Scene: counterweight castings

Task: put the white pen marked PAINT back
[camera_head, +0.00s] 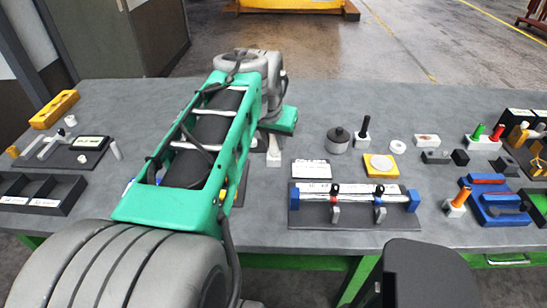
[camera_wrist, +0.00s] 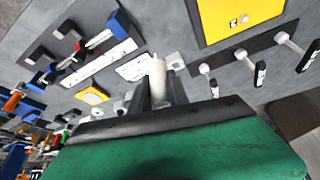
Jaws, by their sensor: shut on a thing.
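My gripper (camera_wrist: 160,95) is shut on a white cylinder, the white pen (camera_wrist: 158,76), held between its two dark fingers in the wrist view. No PAINT marking can be read on it. In the head view my gripper (camera_head: 272,140) is lowered over the middle of the bench, and the pen cannot be made out there. A small pale block (camera_wrist: 175,60) lies just beyond the pen in the wrist view. I cannot tell whether the pen touches it or the bench.
A white card (camera_head: 311,170), grey weight (camera_head: 338,140) and yellow tray (camera_head: 381,167) lie nearby. A black strip with upright pegs (camera_wrist: 241,54) runs beside a yellow panel (camera_wrist: 225,22). Black bins (camera_head: 66,200) stand left.

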